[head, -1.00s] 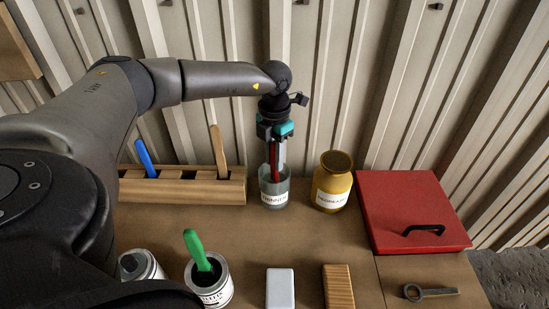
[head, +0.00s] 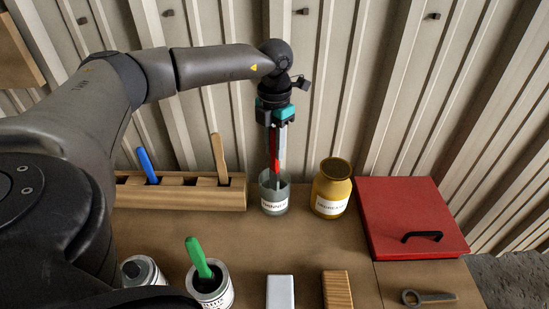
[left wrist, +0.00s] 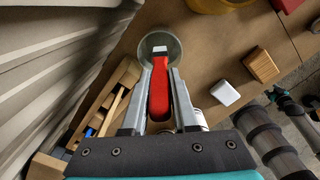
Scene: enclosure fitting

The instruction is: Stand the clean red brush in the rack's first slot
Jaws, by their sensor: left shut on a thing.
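My left gripper (head: 277,160) points down over the glass jar and is shut on the red brush (head: 273,148). In the left wrist view the red handle (left wrist: 159,90) lies between the two fingers (left wrist: 159,100), with a pale end over the round jar (left wrist: 149,43). The wooden rack (head: 200,197) stands left of the jar. It holds a blue brush (head: 147,163) and a wooden-handled brush (head: 219,155). My arm hides the rack's left end.
A yellow jar (head: 331,188) stands just right of the glass jar. A red case (head: 405,215) is at the right. Ribbed wall stands behind.

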